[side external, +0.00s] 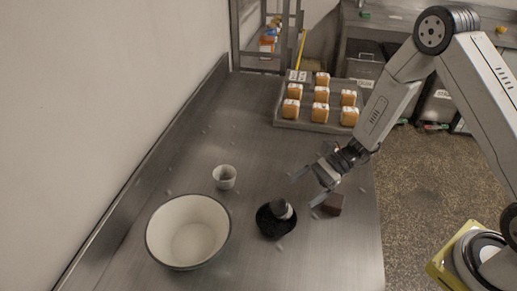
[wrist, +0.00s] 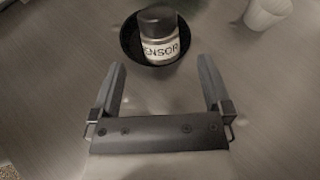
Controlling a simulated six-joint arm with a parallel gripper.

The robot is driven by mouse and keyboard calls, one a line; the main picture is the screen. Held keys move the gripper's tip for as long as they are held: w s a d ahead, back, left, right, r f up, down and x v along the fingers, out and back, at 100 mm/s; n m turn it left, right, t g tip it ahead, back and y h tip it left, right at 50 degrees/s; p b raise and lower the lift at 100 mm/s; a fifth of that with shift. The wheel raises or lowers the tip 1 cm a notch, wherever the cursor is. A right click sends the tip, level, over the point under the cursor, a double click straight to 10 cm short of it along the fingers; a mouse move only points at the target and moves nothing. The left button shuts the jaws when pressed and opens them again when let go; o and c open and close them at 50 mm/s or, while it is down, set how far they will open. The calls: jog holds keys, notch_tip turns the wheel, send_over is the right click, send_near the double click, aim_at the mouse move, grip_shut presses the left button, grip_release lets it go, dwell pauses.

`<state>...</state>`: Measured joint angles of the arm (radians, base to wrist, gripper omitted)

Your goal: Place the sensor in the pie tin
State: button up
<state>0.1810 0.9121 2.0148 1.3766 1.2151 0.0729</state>
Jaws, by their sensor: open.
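The sensor (side external: 281,208) is a small jar with a dark top and a pale band; its lettering, partly cut off, reads "ENSOR" in the wrist view (wrist: 160,43). It sits inside a round black dish (side external: 268,228), which seems to be the pie tin and also shows in the wrist view (wrist: 129,42). In the side view the jar looks tilted. My gripper (side external: 302,191) is open and empty, above and to the right of the dish, apart from the jar. In the wrist view its fingers (wrist: 162,67) are spread just short of the dish.
A large cream bowl (side external: 188,232) stands left of the dish, with a small white cup (side external: 224,177) behind it. A dark brown block (side external: 332,204) lies to the right, near my gripper. A tray (side external: 283,122) of several small loaves stands at the back. The counter's middle is mostly clear.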

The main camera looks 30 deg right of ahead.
jog(key=shift+s+r+n+g+h, duration=0.2)
jog(key=shift+s+n+g+h, duration=0.1)
jog(key=shift+s, duration=0.1)
jog(key=s+d+r+n+t+h, duration=0.2)
jog(key=s+d+r+n+h, duration=0.6)
jog(key=n+h, duration=0.5)
jog(key=d+r+n, duration=0.1)
jog(key=n, duration=0.2)
jog(key=shift+s+d+r, duration=0.2)
jog(key=shift+s+d, duration=0.05)
jog(key=shift+d, duration=0.1)
jog(key=c, duration=0.3)
